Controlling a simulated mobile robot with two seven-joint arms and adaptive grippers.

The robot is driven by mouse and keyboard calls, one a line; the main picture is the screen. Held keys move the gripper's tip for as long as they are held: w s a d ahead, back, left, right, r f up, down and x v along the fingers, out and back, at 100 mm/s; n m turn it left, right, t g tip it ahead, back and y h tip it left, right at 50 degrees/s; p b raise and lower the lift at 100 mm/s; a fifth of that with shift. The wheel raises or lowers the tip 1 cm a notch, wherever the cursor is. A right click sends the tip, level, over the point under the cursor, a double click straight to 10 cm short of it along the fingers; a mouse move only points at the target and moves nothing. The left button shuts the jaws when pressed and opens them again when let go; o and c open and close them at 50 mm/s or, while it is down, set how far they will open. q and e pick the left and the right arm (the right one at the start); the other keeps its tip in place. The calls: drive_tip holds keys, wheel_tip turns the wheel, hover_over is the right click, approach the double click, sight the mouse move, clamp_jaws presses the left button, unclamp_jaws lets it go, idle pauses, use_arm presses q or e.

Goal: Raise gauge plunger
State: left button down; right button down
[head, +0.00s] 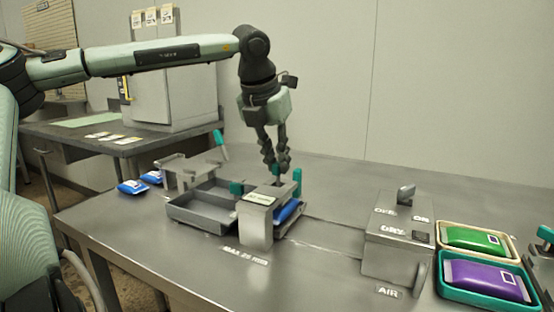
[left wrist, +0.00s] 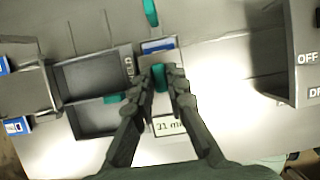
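The gauge (head: 256,222) is a grey block with a pale label on top, standing on the steel bench; in the left wrist view its label (left wrist: 168,125) reads about 21 mm. A blue pouch (head: 288,210) lies partly hidden beneath it. My left gripper (head: 276,165) points down just above the gauge. In the left wrist view, the plunger's teal handle (left wrist: 159,78) sits between the close-set fingertips, which appear shut on it. In the head view, the fingers largely hide this handle. My right gripper is not in view.
A grey tray (head: 190,213) adjoins the gauge on the left. A teal upright handle (head: 297,178) stands just behind it. A grey control box (head: 392,250) and trays with green (head: 470,238) and purple (head: 487,280) pouches stand at right. Bench between gauge and box is mostly clear.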

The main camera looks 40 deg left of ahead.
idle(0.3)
use_arm(q)
drive_tip(key=shift+r, duration=0.3)
drive_tip(key=shift+w+r, duration=0.1)
drive_tip(key=shift+r, duration=0.55)
drive_tip(key=c, duration=1.6)
unclamp_jaws()
drive_tip(key=shift+r, duration=0.1)
drive_tip(key=shift+c, duration=0.2)
drive_tip(key=shift+o, duration=0.5)
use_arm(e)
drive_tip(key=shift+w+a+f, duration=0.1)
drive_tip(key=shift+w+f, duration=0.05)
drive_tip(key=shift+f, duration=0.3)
use_arm(q)
drive_tip(key=v, duration=1.2)
